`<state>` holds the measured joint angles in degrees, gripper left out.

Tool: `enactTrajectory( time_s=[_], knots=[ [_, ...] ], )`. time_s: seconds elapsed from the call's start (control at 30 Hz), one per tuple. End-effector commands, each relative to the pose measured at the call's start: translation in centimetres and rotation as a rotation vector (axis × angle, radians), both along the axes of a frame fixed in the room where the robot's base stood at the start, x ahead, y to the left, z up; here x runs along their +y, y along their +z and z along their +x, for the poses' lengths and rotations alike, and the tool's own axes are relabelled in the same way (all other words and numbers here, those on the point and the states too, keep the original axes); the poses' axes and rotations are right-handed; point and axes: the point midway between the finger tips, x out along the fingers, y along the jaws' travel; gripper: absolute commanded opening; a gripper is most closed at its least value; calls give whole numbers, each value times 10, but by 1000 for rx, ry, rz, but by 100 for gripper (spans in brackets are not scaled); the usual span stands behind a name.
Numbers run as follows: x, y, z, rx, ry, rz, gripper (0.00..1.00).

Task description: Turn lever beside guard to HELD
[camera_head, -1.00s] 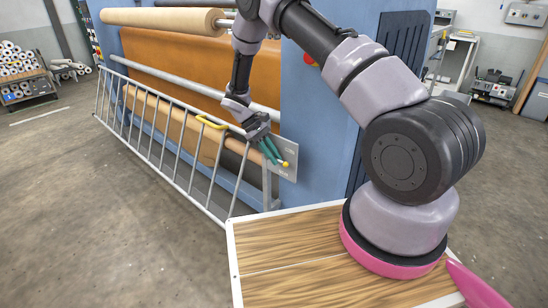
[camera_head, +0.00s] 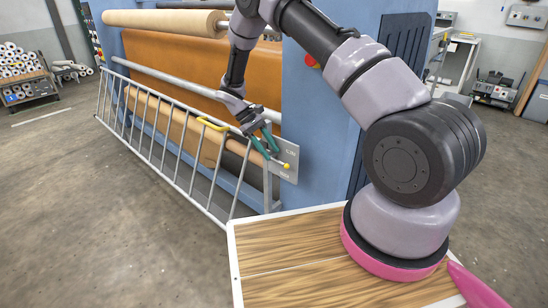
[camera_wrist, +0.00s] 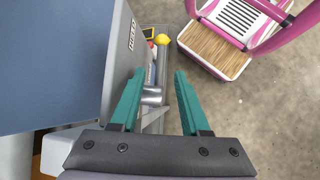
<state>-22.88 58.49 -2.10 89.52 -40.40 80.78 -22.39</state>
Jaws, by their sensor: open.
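The lever ends in a yellow knob (camera_head: 286,166), which stands in front of a grey plate (camera_head: 291,155) on the blue press frame. The plate's small lettering is unreadable in the head view. The barred grey guard (camera_head: 168,140) with a yellow handle is to the left. My gripper (camera_head: 273,156) is open at the lever, just left of the knob. In the wrist view the yellow knob (camera_wrist: 162,39) shows beyond my open green fingers (camera_wrist: 158,73), with a grey metal shaft partly between them. A HELD label (camera_wrist: 132,34) shows left of the fingers. I cannot tell whether they touch the lever.
The blue press frame (camera_head: 325,120) rises right behind the lever. Brown sheet and rollers (camera_head: 200,60) lie behind the guard. My wood-topped base is at the front right. Open concrete floor (camera_head: 100,220) lies at the left.

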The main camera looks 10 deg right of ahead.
Motion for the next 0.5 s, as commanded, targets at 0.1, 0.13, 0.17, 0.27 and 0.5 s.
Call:
enactTrajectory(
  time_s=[0.1, 0.13, 0.17, 0.27, 0.5],
  knots=[
    [13, 20, 11, -4, 1, 0, 46],
    [16, 25, 14, -4, 0, 0, 46],
    [19, 29, 16, -4, 3, 0, 46],
    [26, 42, 22, -3, -1, 0, 46],
    [34, 55, 29, 0, -1, 0, 46]
  ],
)
